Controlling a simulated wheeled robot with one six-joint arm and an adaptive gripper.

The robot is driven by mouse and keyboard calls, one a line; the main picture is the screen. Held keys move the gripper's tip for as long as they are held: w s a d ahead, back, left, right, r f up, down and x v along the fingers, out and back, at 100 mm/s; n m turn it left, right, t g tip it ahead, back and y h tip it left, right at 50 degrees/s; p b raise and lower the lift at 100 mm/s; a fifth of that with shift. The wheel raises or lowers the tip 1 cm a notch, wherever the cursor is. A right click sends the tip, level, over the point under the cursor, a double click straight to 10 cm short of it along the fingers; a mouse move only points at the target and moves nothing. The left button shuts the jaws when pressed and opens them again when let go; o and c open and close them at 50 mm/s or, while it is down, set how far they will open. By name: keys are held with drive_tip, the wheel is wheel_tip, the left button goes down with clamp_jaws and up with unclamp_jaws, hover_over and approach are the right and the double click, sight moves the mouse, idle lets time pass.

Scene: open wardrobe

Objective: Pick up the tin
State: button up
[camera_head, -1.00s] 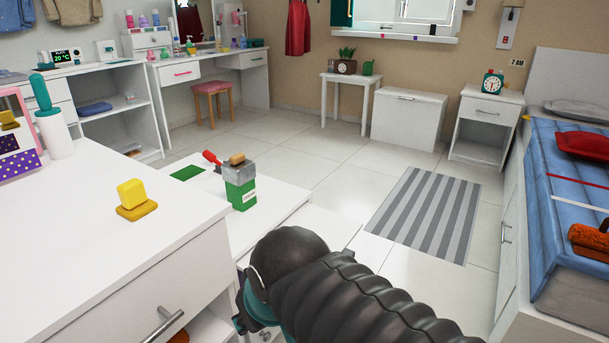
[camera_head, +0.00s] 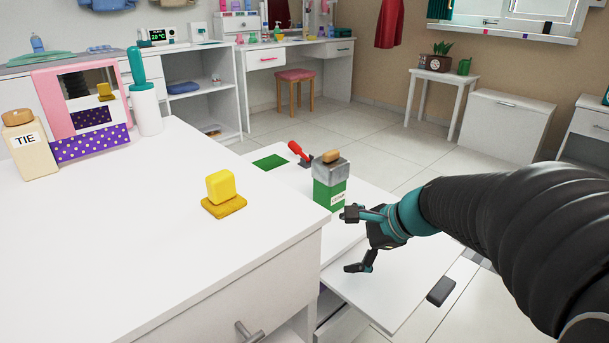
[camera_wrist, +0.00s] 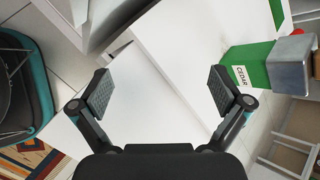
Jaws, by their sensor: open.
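The tin (camera_head: 331,184) is a green box with a silver top, a brown knob and a white label, standing upright on a low white surface behind the dresser's corner. In the wrist view the tin (camera_wrist: 262,66) lies at the right, its label reading CEDAR, just beyond the right finger. My gripper (camera_head: 358,240) is open and empty, right of and in front of the tin in the head view. In the wrist view my gripper (camera_wrist: 160,90) has nothing between its fingers, only white surface behind. I cannot tell whether the right finger touches the tin.
A yellow block on a base (camera_head: 222,193) sits on the white dresser top (camera_head: 120,260) at the left. A red-handled item (camera_head: 299,152) and a green patch (camera_head: 270,162) are behind the tin. A dark grey block (camera_head: 441,291) lies at the right. Bare floor lies beyond.

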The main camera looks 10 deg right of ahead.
sight(337, 195)
drive_tip(key=w+d+m+t, duration=0.1)
drive_tip(key=w+d+m, duration=0.1)
drive_tip(key=w+m, duration=0.2)
drive_tip(key=w+d+r+m+t, duration=0.1)
drive_tip(key=w+d+m+t, duration=0.1)
drive_tip(key=w+m, duration=0.2)
drive_tip(key=w+d+m+t+y, duration=0.1)
drive_tip(key=w+d+m+t, duration=0.1)
drive_tip(key=w+d+m, duration=0.1)
drive_tip(key=shift+w+r+m+b, duration=0.15)
drive_tip(key=shift+w+m+b, duration=0.25)
drive_tip(key=shift+w+m, duration=0.35)
drive_tip(key=x, duration=0.7)
drive_tip(key=shift+w+a+b, duration=0.2)
drive_tip(key=shift+w+b, duration=0.15)
drive_tip(key=shift+w, duration=0.05)
drive_tip(key=shift+d+x, duration=0.1)
drive_tip(key=shift+x, duration=1.35)
drive_tip(key=shift+d+x, duration=0.15)
drive_tip(key=shift+x, duration=1.3)
drive_tip(key=shift+w, duration=0.15)
drive_tip(key=c, duration=1.3)
